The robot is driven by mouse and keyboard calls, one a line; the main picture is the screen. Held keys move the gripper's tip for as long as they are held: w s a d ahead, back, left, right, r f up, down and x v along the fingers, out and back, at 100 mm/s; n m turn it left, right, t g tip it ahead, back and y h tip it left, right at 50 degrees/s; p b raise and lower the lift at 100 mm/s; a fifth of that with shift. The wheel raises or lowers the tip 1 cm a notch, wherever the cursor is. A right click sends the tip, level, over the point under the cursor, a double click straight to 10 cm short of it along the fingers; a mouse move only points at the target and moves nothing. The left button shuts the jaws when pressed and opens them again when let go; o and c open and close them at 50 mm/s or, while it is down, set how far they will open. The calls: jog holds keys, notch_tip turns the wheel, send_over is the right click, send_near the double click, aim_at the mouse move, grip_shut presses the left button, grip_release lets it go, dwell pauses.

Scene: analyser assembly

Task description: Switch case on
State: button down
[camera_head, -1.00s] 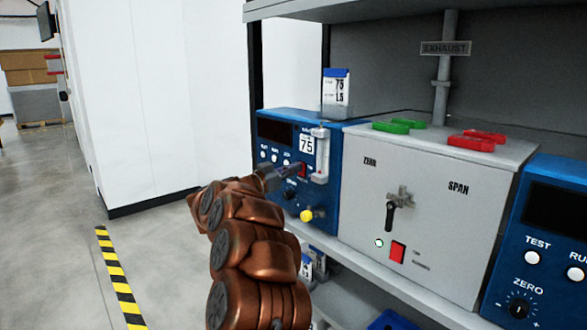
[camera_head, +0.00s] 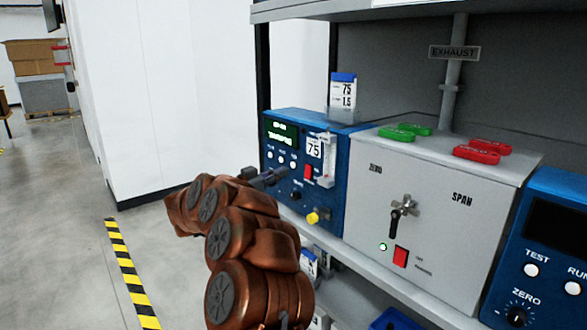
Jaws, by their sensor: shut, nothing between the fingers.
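The blue case (camera_head: 330,210) stands at the left end of the shelf. Its small display (camera_head: 282,133) is lit with green text. A red switch (camera_head: 308,172) sits on its front, below the "75" tag (camera_head: 314,148). My gripper (camera_head: 282,174) is shut and empty. Its tip is in front of the blue case, just left of the red switch, and seems apart from it. Part of the case's lower left front is hidden behind my gripper and arm. Whether the gripper touches the panel is hard to tell.
A grey ZERO/SPAN box (camera_head: 440,200) with a black valve handle (camera_head: 396,218), a lit green lamp (camera_head: 383,246) and a red switch (camera_head: 400,257) stands beside it. Another blue case (camera_head: 540,260) is at right.

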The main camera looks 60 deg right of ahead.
jog(key=v, duration=0.6)
jog(key=shift+r, duration=0.5)
jog(key=shift+w, duration=0.1)
